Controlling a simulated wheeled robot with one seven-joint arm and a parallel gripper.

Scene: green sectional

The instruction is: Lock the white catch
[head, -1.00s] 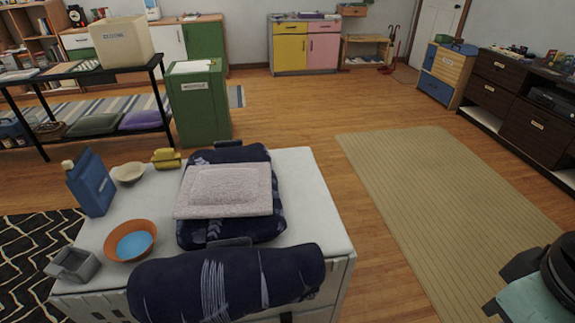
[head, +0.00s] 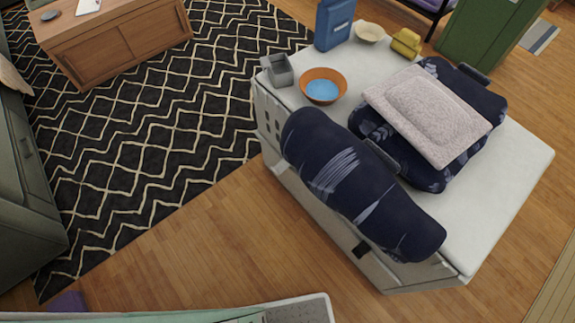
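A white chest (head: 507,215) stands on the wood floor at the right in the head view, its top and front left side showing. No white catch can be made out for certain. A small dark fitting (head: 361,250) shows low on that side, below a dark blue rolled cushion (head: 350,190) that overhangs the edge and hides part of the side. My gripper is not in view.
The chest top holds an orange bowl (head: 323,86), a grey open box (head: 277,71), a blue bottle (head: 334,24) and a pale cushion (head: 427,113). A patterned rug (head: 140,150) and bare floor (head: 205,245) lie left. A grey-green sofa (head: 25,190) stands at far left.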

